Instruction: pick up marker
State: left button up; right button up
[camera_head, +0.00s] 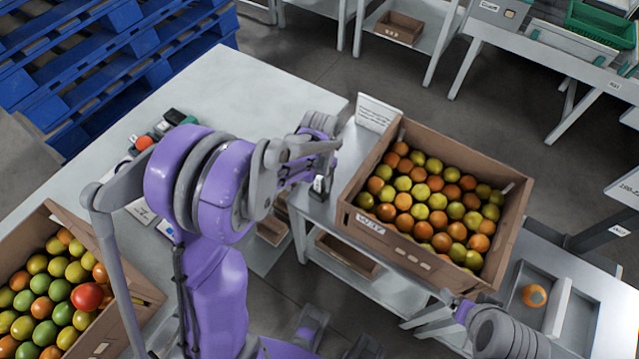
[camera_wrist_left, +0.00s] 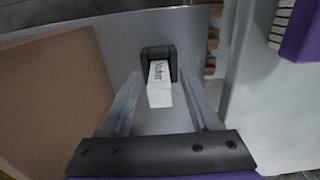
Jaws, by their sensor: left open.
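The likely marker is a small black piece with a white, printed label (camera_wrist_left: 159,76), between the tips of my left gripper (camera_wrist_left: 160,92) in the left wrist view. In the head view it shows as a small black-and-white item (camera_head: 319,185) at the near left end of the grey bench, left of the tomato box. My left gripper (camera_head: 312,168) is open and just above it; the arm partly hides this spot. I cannot tell whether the fingers touch it. My right gripper (camera_head: 436,314) is low by the box's front corner, partly visible, its jaws unclear.
A cardboard box of tomatoes (camera_head: 353,222) stands right of the left gripper, with a white card (camera_head: 377,113) behind it. A tray (camera_head: 578,326) with one tomato is at far right. Another tomato box (camera_head: 130,318) is at lower left. The left table (camera_head: 260,90) is mostly bare at the back.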

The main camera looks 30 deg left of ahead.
pick_arm(q)
grip_shut()
dwell(0.3)
notch_tip(320, 180, up, 10)
jog(key=shift+f+p, duration=0.1)
jog(key=shift+p, duration=0.4)
jog(key=shift+r, duration=0.6)
jog(key=shift+r+p, duration=1.55)
jog(key=shift+r, duration=0.5)
